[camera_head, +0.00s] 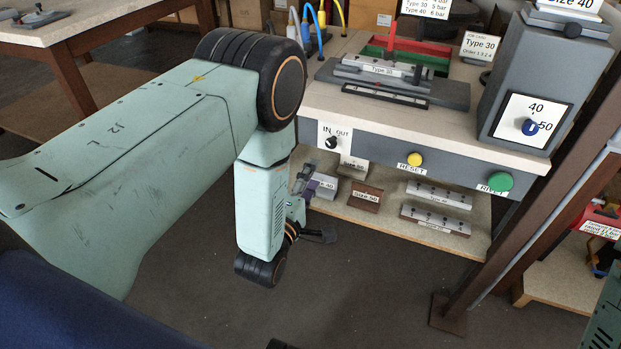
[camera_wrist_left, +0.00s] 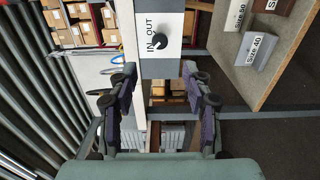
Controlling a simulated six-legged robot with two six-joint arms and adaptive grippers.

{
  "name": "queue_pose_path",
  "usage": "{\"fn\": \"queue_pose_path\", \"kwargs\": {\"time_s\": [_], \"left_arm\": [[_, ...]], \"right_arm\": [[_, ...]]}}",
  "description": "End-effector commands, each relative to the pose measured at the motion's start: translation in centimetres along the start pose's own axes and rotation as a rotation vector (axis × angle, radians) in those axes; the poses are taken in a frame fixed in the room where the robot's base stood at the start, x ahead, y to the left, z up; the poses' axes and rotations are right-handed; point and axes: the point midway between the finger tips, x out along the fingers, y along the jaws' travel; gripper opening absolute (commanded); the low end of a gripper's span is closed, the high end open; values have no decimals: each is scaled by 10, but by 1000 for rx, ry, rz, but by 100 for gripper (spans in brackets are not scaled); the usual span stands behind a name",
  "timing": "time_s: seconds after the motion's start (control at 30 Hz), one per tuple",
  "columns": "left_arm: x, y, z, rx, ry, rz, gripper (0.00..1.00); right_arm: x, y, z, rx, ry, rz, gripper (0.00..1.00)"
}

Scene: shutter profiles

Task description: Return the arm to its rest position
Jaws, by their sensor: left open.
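My left arm comes in from the left in the head view and bends down in front of the bench. Its gripper (camera_head: 312,205) is at the bench's lower front edge, partly hidden behind my own forearm. In the left wrist view the gripper (camera_wrist_left: 160,82) has its two fingers wide apart with nothing between them. The IN/OUT switch (camera_head: 331,142) on the bench front is above the gripper; it also shows beyond the fingertips in the wrist view (camera_wrist_left: 158,40). My right gripper is not clearly visible.
The bench (camera_head: 450,150) has a fixture with a Type 30 profile (camera_head: 380,72), a yellow reset button (camera_head: 414,159) and a green button (camera_head: 500,182). Its lower shelf (camera_head: 390,222) holds labelled blocks close to the gripper. A brown post (camera_head: 530,210) stands at right. Open floor (camera_head: 350,290) lies below.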

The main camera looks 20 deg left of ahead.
Motion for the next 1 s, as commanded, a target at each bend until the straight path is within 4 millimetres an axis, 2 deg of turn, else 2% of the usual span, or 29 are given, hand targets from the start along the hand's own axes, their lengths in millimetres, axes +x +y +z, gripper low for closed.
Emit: {"fn": "queue_pose_path", "kwargs": {"time_s": [0.4, 0.47, 0.57, 0.67, 0.77, 0.87, 0.97, 1.0], "left_arm": [[0, -2, 0, 49, 0, -8, 49], [0, -8, 0, 119, -1, -37, 49], [-8, -33, -1, 304, -21, -153, 49], [-31, -67, -4, 514, -79, -324, 49], [-64, -100, -8, 715, -175, -503, 49], [-108, -130, -14, 900, -316, -681, 49], [-163, -152, -19, 1060, -506, -854, 49], [-189, -159, -21, 1113, -597, -921, 49]], "right_arm": [[0, 0, 0, 0, 0, 0, 40], [0, 0, 0, 0, 0, 0, 40], [0, 0, 0, 0, 0, 0, 40], [0, 0, 0, 0, 0, 0, 40], [0, 0, 0, 0, 0, 0, 40], [0, 0, 0, 0, 0, 0, 40], [0, 0, 0, 0, 0, 0, 40], [0, 0, 0, 0, 0, 0, 40]]}}
